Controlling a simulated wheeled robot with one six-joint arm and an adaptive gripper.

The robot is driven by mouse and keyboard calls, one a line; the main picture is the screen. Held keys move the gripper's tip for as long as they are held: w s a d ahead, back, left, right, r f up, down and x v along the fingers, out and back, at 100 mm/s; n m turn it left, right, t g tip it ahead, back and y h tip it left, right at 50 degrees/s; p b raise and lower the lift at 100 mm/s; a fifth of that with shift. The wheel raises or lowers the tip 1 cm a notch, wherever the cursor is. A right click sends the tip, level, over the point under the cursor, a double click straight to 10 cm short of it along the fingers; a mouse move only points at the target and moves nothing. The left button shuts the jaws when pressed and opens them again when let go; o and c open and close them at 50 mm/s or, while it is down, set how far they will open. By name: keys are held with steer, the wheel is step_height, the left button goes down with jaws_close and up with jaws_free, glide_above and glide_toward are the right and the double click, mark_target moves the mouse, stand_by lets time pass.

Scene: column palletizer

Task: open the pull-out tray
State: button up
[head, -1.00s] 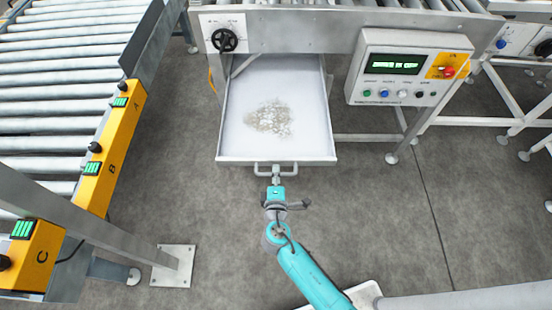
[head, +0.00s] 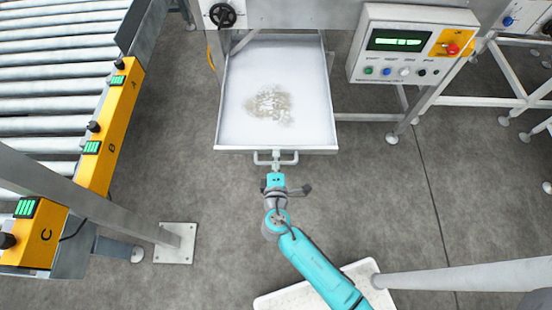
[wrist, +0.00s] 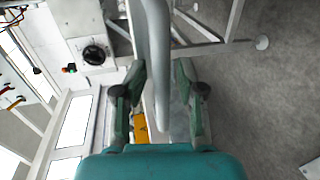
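The pull-out tray (head: 235,120) is a white, shallow tray standing well out from under the machine, with a patch of pale grit on its floor. Its light grey handle (head: 287,162) is a bar on the front edge. My gripper (head: 276,168) is at the middle of this handle. In the wrist view the handle (wrist: 158,45) runs between the two dark green fingers of my gripper (wrist: 161,75), one on each side. The exact finger contact is hard to see, but the tray moves with my gripper.
A control box (head: 410,45) with a green display and buttons is right of the tray. A roller conveyor (head: 45,100) with yellow panels stands at the left, and a post foot (head: 175,243) is on the floor. The concrete floor before the tray is clear beside my arm.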

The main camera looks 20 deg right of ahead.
steer(key=shift+s, duration=0.1)
steer(key=v, duration=1.2)
stand_by(0.5)
steer(key=s+d+f+m+g+y, duration=0.2)
steer(key=s+d, duration=0.2)
steer(key=s, duration=0.3)
steer(key=s+d+f+m+g+y, duration=0.1)
steer(key=s+d+f+y, duration=0.15)
steer(key=s, duration=0.35)
steer(key=s+d+r+m+t, duration=0.1)
steer(key=s+r+m, duration=0.4)
steer(key=r, duration=0.4)
steer(key=s+d+r+m+t, duration=0.1)
steer(key=s+r+m+t, duration=0.1)
steer(key=s+r+m, duration=0.4)
step_height(320, 180, up, 5)
steer(key=shift+s+d+f, duration=0.15)
steer(key=shift+s+d, duration=0.15)
steer(key=shift+s, duration=0.2)
